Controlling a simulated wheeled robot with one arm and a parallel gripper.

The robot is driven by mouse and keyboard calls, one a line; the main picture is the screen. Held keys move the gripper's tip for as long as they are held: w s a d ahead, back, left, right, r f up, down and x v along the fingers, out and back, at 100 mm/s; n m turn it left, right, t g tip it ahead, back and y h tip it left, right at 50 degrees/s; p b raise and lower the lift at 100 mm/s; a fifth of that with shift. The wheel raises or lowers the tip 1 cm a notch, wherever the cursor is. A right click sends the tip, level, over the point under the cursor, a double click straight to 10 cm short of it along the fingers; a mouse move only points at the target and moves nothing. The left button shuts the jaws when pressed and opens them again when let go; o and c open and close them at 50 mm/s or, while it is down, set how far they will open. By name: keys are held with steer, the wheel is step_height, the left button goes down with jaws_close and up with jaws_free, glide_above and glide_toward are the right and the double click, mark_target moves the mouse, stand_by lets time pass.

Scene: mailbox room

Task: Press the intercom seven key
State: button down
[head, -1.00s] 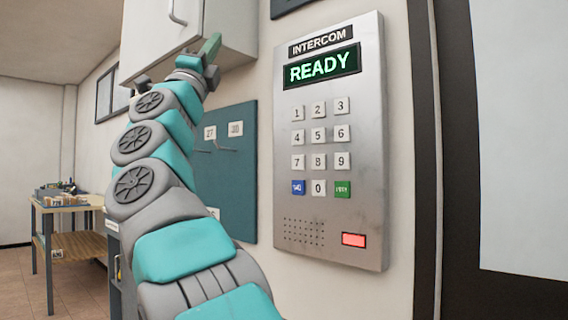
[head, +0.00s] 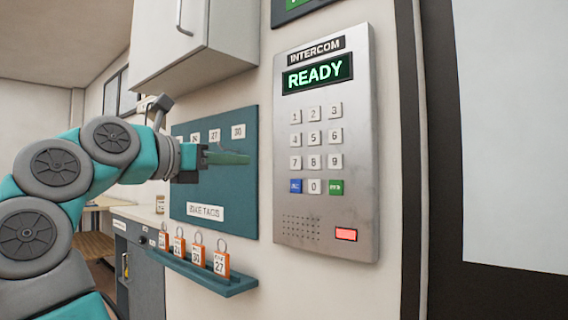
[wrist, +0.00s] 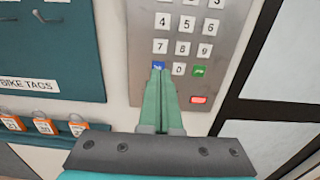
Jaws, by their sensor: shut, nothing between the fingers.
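The intercom (head: 325,220) is a grey metal panel on the wall, its display (head: 317,74) reading READY in green. The seven key (head: 295,162) is a white key at the left of the third number row, above a blue key (head: 295,186). In the wrist view the seven key (wrist: 160,46) shows just beyond my fingertips. My gripper (head: 246,158) has green fingers, shut and empty, pointing right toward the panel from its left. In the wrist view my gripper (wrist: 158,72) overlaps the lower part of the blue key (wrist: 158,66). In the head view the fingertips are apart from the panel.
A teal bike-tags board (head: 200,185) hangs left of the intercom, behind my gripper. Below it a teal shelf (head: 215,285) holds several orange padlock tags. A white cabinet (head: 210,40) hangs above. A dark frame (head: 412,160) stands right of the panel.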

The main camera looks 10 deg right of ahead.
mark_target(296, 162)
stand_by(0.3)
steer(key=x, duration=1.4)
steer(key=shift+w+d, duration=0.1)
steer(key=shift+w+d+r+p, duration=0.1)
steer(key=shift+w+d+p, duration=0.2)
steer(key=shift+d, duration=0.2)
steer(key=v, duration=1.4)
steer(key=shift+a+b, duration=0.35)
steer(key=shift+a, duration=0.05)
